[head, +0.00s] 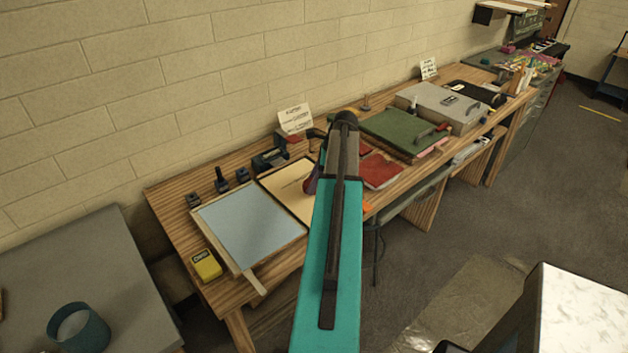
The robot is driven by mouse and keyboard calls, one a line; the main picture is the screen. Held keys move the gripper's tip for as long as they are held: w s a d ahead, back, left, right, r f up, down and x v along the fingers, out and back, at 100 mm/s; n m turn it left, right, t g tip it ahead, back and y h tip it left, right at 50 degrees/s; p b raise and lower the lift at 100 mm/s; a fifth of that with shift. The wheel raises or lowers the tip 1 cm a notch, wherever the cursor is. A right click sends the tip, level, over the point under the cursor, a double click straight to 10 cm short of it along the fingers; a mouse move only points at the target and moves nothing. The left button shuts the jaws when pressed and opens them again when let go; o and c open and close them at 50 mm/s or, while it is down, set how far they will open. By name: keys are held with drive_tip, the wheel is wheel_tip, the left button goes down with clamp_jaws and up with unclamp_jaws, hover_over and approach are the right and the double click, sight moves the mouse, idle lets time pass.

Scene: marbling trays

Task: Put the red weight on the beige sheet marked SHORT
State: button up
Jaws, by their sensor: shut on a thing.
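The beige sheet (287,187) lies on the bench, just right of the pale blue tray. Any marking on it is too small to read or hidden behind my arm. My teal arm crosses the middle of the view and covers the sheet's right part. Only a small part of my gripper (314,173) shows at the arm's left edge, over the sheet. It is shut on a dark red thing that seems to be the red weight (309,186), mostly hidden. I cannot tell whether it touches the sheet.
A blue tray (207,217), a yellow box (206,265) and small dark blocks are at the bench's left. A red sheet (380,171), a green board (402,131) and a grey case (440,108) are to the right. A grey table (60,250) with a teal cup (78,328) stands left.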

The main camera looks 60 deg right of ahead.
drive_tip(key=shift+f, duration=0.35)
drive_tip(key=shift+f, duration=0.1)
drive_tip(key=o, duration=1.5)
drive_tip(key=shift+c, duration=0.2)
drive_tip(key=b+v, duration=0.3)
drive_tip(key=v, duration=0.9)
drive_tip(key=shift+b, duration=0.35)
